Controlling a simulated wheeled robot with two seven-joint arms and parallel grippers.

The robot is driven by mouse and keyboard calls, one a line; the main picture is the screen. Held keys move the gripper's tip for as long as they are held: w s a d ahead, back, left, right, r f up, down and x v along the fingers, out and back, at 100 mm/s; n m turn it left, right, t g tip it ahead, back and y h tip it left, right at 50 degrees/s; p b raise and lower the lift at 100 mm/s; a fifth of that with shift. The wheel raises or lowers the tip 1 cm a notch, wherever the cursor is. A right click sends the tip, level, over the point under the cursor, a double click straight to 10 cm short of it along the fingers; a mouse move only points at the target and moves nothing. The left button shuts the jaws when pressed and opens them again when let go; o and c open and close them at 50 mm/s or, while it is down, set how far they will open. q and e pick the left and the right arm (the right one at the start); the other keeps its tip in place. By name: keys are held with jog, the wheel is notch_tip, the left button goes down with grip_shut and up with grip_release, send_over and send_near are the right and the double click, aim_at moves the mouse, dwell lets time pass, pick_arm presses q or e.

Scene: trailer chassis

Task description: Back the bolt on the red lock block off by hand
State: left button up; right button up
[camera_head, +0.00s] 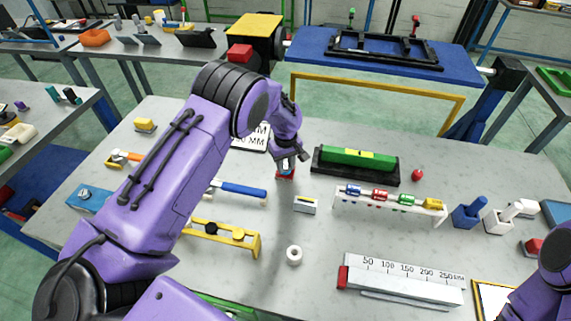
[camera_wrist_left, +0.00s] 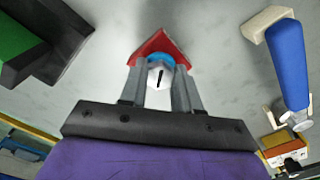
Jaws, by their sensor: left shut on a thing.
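The red lock block (camera_head: 286,175) sits on the grey table below my left gripper (camera_head: 287,160), which hides part of it. In the left wrist view the red block (camera_wrist_left: 158,41) shows beyond the fingertips, with a blue part at its near side. A pale bolt head with a dark slot (camera_wrist_left: 160,76) stands between the two fingers. My left gripper (camera_wrist_left: 158,88) is shut on this bolt, one finger on each side. The slot looks close to upright in this view. My right arm shows only at the lower right edge; its gripper is outside the picture.
A green bar in a black cradle (camera_head: 358,158) stands right of the block. A blue-handled tool (camera_head: 240,189) lies to the left. A small pale block (camera_head: 306,204), a white ring (camera_head: 294,256) and a rack of coloured pieces (camera_head: 385,203) are nearer. Table around the ring is clear.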

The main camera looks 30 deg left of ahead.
aim_at(285, 166)
pick_arm(q)
jog(key=shift+s+f+n, duration=0.2)
jog(key=shift+f+n, duration=0.05)
jog(key=shift+n, duration=0.85)
jog(key=o, duration=0.8)
jog(key=shift+c, duration=0.2)
jog(key=o, duration=0.3)
jog(key=shift+w, duration=0.2)
jog(key=shift+r, duration=0.1)
notch_tip(285, 166, up, 10)
jog(key=b, duration=0.3)
jog(key=shift+r, duration=0.2)
